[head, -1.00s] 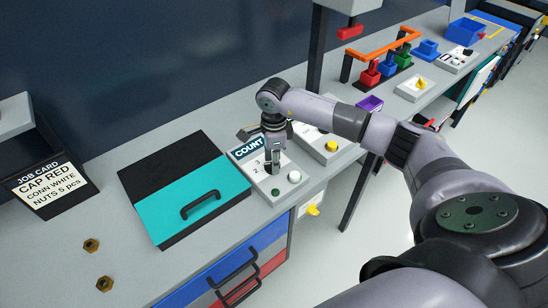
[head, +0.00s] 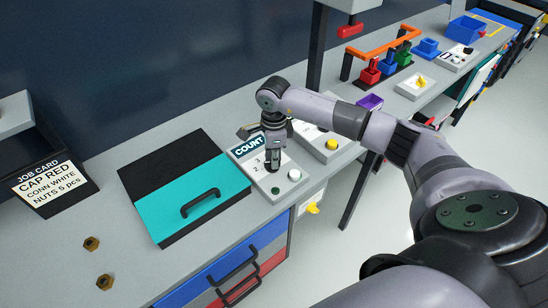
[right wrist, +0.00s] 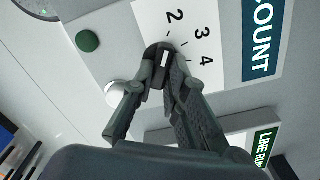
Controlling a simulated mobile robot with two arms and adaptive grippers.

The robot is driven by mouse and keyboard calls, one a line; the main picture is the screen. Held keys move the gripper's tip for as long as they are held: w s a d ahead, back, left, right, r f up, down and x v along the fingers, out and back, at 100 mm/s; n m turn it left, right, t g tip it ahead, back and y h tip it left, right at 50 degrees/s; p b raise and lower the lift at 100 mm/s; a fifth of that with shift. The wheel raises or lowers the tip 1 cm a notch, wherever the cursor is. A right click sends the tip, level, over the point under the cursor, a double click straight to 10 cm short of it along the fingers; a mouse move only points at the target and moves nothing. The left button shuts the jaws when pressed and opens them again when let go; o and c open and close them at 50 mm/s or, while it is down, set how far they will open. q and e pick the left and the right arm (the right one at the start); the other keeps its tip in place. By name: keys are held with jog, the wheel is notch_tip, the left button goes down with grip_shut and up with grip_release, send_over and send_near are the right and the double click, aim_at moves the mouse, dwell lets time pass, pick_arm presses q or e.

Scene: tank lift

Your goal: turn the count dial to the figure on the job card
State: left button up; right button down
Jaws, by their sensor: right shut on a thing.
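The job card (head: 45,184) at the left reads CAP RED, CONN WHITE, NUTS 5 pcs. The grey COUNT panel (head: 290,187) stands at the right of the teal lid. My right gripper (head: 272,167) is over it, pointing down. In the right wrist view the dark count dial (right wrist: 153,51) sits between the fingertips of my right gripper (right wrist: 163,72), which is shut on it. A white mark shows on the dial. The figures 2, 3 and 4 show on the white scale (right wrist: 180,14); the rest is hidden by the fingers. My left gripper is not in view.
A green button (right wrist: 88,41) and a white button (right wrist: 115,94) sit beside the dial. A black box with a teal lid (head: 170,215) lies left of the panel. Two brass nuts (head: 91,244) lie on the bench. A panel with a yellow knob (head: 332,144) stands close by on the right.

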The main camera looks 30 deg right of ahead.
jog(key=shift+f+m+b, duration=0.1)
jog(key=shift+m+b, duration=0.65)
jog(key=shift+m, duration=0.35)
jog(key=m+b, duration=0.1)
jog(key=m, duration=0.1)
jog(key=shift+m, duration=0.3)
jog(key=m+b, duration=0.2)
jog(key=m, duration=0.1)
jog(key=shift+s+a+m, duration=0.1)
jog(key=shift+a+m, duration=0.05)
jog(key=shift+m, duration=0.15)
jog(key=m+b, duration=0.1)
jog(key=m, duration=0.2)
jog(key=shift+m, duration=0.3)
jog(key=m+b, duration=0.1)
jog(key=m, duration=0.5)
jog(key=shift+a, duration=0.2)
jog(key=m, duration=0.5)
jog(key=shift+a+m+b, duration=0.1)
jog(key=shift+m+b, duration=0.3)
jog(key=shift+r, duration=0.2)
jog(key=c, duration=1.6)
grip_release()
jog(key=shift+f, duration=0.1)
